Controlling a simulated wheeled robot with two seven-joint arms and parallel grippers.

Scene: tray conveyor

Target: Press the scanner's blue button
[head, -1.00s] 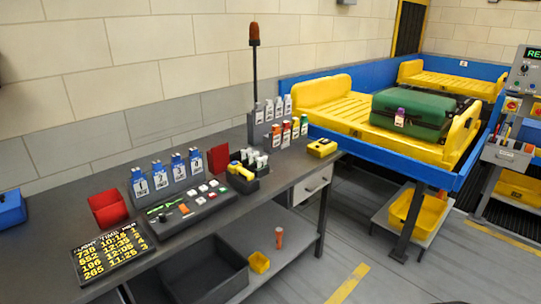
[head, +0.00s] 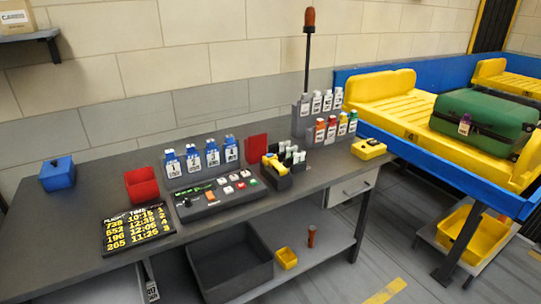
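A yellow handheld device (head: 273,164), which looks like a scanner, sits at a dark holder (head: 280,183) on the grey workbench (head: 330,172). No blue button can be made out on it at this size. A small yellow box (head: 369,149) with a dark spot on top stands near the bench's right end; I cannot tell its use. Neither of my grippers is in view.
A dark control panel (head: 212,203) with several coloured buttons, a red bin (head: 142,186), a flight board (head: 137,230) and a blue box (head: 57,174) stand on the bench. Tag racks stand behind. A yellow tray (head: 390,90) holds a green suitcase (head: 484,122) at right.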

